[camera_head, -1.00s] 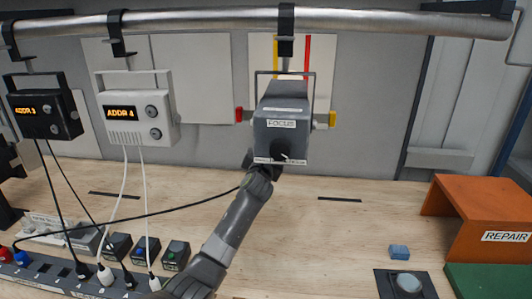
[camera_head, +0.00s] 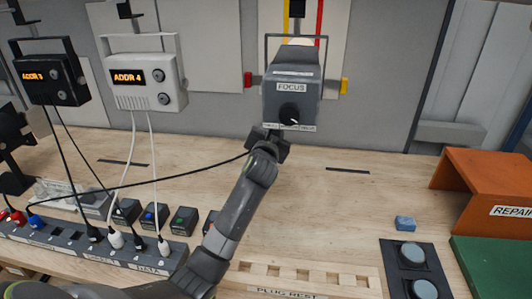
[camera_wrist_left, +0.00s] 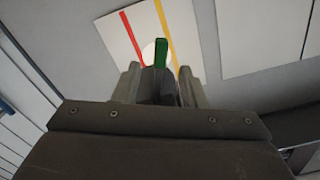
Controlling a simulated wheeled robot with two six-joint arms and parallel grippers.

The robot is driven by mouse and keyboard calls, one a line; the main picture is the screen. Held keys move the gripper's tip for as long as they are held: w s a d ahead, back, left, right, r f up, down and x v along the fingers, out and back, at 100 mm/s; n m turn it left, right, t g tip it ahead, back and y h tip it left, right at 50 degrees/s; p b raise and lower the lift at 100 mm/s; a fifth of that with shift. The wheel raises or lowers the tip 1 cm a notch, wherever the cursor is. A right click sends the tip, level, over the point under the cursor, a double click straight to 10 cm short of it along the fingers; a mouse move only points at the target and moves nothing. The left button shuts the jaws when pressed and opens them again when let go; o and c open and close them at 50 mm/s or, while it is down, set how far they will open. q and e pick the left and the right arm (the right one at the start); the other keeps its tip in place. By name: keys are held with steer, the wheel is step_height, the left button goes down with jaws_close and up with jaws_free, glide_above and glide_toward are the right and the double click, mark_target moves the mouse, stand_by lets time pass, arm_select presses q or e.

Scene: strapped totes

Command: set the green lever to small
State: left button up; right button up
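The grey box labelled FOCUS (camera_head: 291,88) hangs in a wire frame in the head view, with a black knob (camera_head: 289,112) low on its front. A lettered strip (camera_head: 288,127) at its bottom edge is too small to read. My left gripper (camera_head: 268,141) is just below this edge. In the left wrist view the green lever (camera_wrist_left: 160,53) stands up between the two fingertips of my left gripper (camera_wrist_left: 160,78), which are apart. A dark part lies below the lever. Contact cannot be told. The head view does not show the lever. My right gripper is out of view.
Box ADDR 4 (camera_head: 145,82) and black box ADDR 3 (camera_head: 52,78) hang to the left. A black cable crosses toward my left wrist. A power strip (camera_head: 70,239), plug rest (camera_head: 310,276), blue block (camera_head: 405,223) and orange repair stand (camera_head: 485,185) are on the bench.

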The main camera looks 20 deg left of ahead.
arm_select(q)
steer(key=b+v, duration=0.2)
steer(key=v, duration=0.8)
steer(key=shift+s, duration=0.35)
